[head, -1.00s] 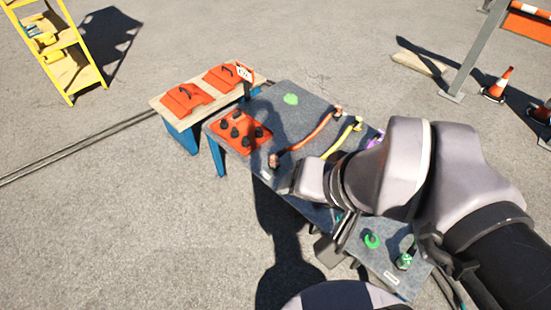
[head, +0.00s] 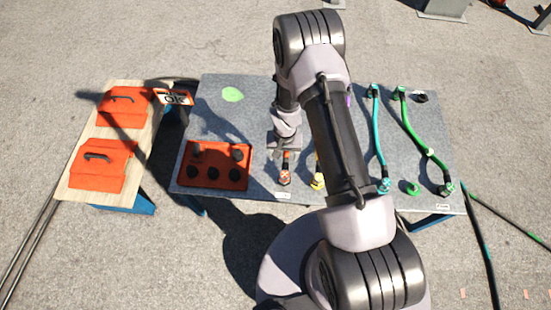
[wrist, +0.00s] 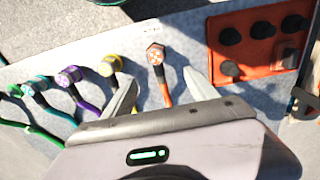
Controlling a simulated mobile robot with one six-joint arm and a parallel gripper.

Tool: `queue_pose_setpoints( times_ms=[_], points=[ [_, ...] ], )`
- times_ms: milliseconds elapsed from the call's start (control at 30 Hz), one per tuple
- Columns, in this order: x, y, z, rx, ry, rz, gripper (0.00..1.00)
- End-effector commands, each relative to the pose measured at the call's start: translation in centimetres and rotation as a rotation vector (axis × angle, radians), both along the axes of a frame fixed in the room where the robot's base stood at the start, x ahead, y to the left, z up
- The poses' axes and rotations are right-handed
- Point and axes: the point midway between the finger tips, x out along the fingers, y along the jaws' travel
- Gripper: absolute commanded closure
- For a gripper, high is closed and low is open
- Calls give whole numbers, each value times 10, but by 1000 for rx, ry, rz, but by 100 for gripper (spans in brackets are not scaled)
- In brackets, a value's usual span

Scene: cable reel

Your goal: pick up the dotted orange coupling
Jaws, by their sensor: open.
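An orange coupling with pale marks on its end face (head: 285,179) sits near the front edge of the grey table (head: 230,120), on an orange cable. My gripper (head: 284,153) is just behind it and above the cable. In the wrist view the coupling (wrist: 155,54) lies just beyond the gap between the two open fingertips (wrist: 160,80), with the orange cable running between the fingers. The jaws hold nothing. The cable's other end is hidden behind my arm in the head view. I cannot tell the pale marks' exact pattern.
A yellow coupling (head: 318,181) stands close on the right. A purple coupling (wrist: 69,76), a teal cable (head: 377,130) and a green cable (head: 422,138) lie further along. An orange panel with several black knobs (head: 215,182) is on the left. A green disc (head: 232,94) lies behind.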

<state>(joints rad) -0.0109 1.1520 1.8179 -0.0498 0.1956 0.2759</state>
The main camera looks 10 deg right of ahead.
Motion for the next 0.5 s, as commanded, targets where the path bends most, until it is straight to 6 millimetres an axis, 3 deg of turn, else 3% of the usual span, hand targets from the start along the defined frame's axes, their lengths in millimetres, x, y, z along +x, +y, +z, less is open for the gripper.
queue_pose_setpoints(
  times_ms=[100, 300, 500],
  points=[
    [-2, 0, -40, 0, 4, -1, 33],
    [-1, -1, -96, 0, 2, -1, 33],
    [-1, -1, -117, 0, 2, -1, 33]
  ],
)
